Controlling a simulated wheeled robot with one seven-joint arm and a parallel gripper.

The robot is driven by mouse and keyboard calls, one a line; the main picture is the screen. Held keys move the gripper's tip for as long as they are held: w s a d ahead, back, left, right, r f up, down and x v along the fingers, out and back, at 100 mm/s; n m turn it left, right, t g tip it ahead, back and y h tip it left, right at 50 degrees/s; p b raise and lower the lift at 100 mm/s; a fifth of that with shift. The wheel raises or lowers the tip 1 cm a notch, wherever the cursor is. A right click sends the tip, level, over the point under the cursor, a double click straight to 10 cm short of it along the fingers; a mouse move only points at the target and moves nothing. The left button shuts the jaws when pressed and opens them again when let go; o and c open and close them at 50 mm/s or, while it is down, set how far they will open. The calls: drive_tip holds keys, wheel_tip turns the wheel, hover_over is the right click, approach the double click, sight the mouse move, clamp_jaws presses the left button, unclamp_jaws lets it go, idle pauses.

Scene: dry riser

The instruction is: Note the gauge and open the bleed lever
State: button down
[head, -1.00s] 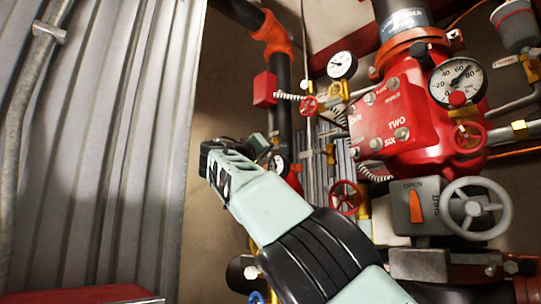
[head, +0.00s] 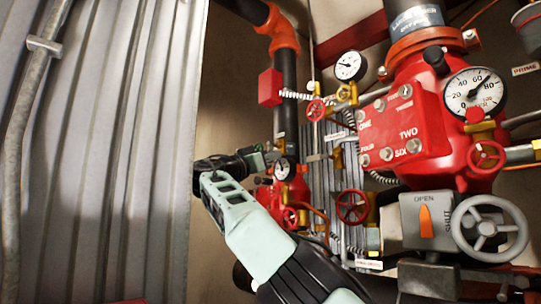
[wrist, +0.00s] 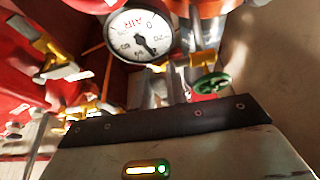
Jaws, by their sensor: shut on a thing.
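My gripper (head: 262,158) reaches in from below in the head view, its tip just left of a small white gauge (head: 284,169) on a red fitting. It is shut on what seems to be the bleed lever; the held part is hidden. In the wrist view, an air gauge (wrist: 140,34) appears tilted, close beyond the dark edge of my gripper. Its needle points toward the lower right of the picture. A large gauge (head: 474,93) at the upper right of the head view has its needle between 60 and 80. Which gauge the task means is unclear.
A green handwheel (wrist: 212,83) is close to the right in the wrist view. A red valve body (head: 405,140), a red handwheel (head: 352,205) and a grey handwheel (head: 490,230) crowd the right. A corrugated metal wall (head: 95,150) fills the left.

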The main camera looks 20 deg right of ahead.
idle(0.3)
drive_tip(key=c, duration=1.4)
unclamp_jaws()
drive_tip(key=shift+r, duration=0.15)
wheel_tip(320, 180, up, 10)
drive_tip(key=p, duration=1)
drive_tip(key=shift+f, duration=0.2)
